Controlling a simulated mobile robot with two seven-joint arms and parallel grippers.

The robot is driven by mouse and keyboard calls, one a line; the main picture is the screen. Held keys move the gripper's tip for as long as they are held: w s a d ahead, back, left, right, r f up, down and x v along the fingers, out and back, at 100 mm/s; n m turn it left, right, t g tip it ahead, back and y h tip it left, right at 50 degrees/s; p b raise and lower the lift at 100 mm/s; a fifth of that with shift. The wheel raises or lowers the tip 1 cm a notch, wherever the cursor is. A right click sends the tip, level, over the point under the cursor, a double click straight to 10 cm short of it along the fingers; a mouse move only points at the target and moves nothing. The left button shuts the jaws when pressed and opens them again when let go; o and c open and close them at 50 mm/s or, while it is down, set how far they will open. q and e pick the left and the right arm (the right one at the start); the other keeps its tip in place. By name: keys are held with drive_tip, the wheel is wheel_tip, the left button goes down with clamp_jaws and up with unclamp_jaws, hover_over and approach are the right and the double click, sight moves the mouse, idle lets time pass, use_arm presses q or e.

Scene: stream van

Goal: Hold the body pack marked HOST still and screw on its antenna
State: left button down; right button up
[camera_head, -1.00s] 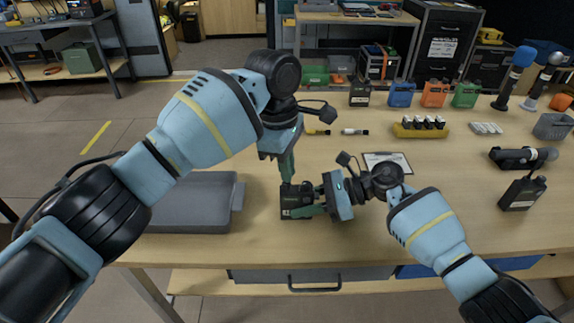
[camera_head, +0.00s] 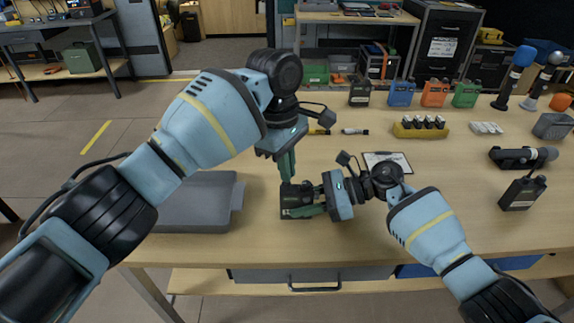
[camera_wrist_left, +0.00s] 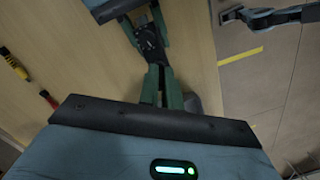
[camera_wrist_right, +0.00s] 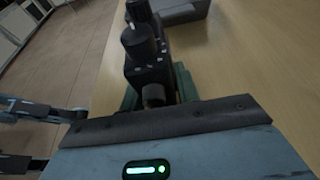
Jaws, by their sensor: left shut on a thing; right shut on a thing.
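A black body pack (camera_head: 296,199) stands on the table near its front edge; its marking is too small to read. My right gripper (camera_head: 312,207) is shut on the pack from the right, and the right wrist view shows the pack (camera_wrist_right: 148,72) between its green fingers. My left gripper (camera_head: 287,168) points down just above the pack's top, its fingers together. In the left wrist view its fingers (camera_wrist_left: 160,85) meet at the pack (camera_wrist_left: 150,45). The jaws are shut on a thin piece at the pack's top, likely the antenna, mostly hidden by the fingers.
A grey tray (camera_head: 238,195) lies left of the pack. Another black pack with an antenna (camera_head: 522,192) and a black microphone (camera_head: 523,157) are at the right. Coloured packs (camera_head: 434,94) and a yellow battery holder (camera_head: 408,131) stand toward the back.

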use_arm(q)
drive_tip(key=shift+m, duration=0.9)
drive_tip(key=m, duration=0.4)
drive_tip(key=shift+y, duration=0.3)
drive_tip(key=shift+m, duration=0.4)
drive_tip(key=m, duration=0.3)
drive_tip(key=shift+a+g, duration=0.1)
drive_tip(key=shift+g, duration=0.2)
drive_tip(key=m+y, duration=0.1)
drive_tip(key=m, duration=0.3)
